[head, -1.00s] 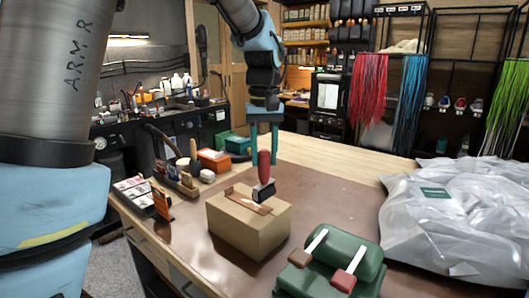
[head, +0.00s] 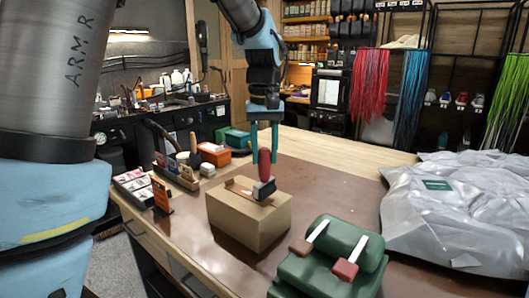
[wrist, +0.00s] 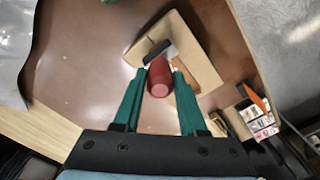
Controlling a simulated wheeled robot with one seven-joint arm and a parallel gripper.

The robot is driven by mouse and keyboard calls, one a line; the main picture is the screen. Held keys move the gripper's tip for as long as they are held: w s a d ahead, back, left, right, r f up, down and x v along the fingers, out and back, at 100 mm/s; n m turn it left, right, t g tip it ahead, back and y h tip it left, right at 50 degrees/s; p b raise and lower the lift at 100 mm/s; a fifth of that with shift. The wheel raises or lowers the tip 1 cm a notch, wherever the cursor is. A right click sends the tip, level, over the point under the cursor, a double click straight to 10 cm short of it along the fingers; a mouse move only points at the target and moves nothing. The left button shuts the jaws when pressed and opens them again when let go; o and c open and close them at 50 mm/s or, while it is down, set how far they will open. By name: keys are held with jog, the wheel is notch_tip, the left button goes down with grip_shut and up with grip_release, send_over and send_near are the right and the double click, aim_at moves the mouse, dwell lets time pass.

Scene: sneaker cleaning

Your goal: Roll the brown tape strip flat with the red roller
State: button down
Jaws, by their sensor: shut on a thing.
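The red roller (head: 264,168) is upright, with its red handle up and its dark head down at the top of a brown cardboard box (head: 238,226). My gripper (head: 264,152) is shut on the red handle; its two green fingers stand either side of it, also seen in the wrist view (wrist: 159,80). The brown tape strip (head: 241,191) lies along the box top and runs partly behind the roller head. I cannot tell whether the head touches the strip. In the wrist view the handle (wrist: 160,82) hides part of the box top.
A large grey plastic-wrapped bundle (head: 445,215) covers the right of the table. Card holders (head: 135,187) and an orange box (head: 214,155) stand at the left. The brown mat behind the box is clear.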

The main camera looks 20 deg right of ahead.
jog(key=shift+f+b, duration=0.3)
jog(key=shift+f, duration=0.4)
dwell(0.5)
jog(key=shift+w+a, duration=0.1)
jog(key=shift+w, duration=0.05)
dwell(0.3)
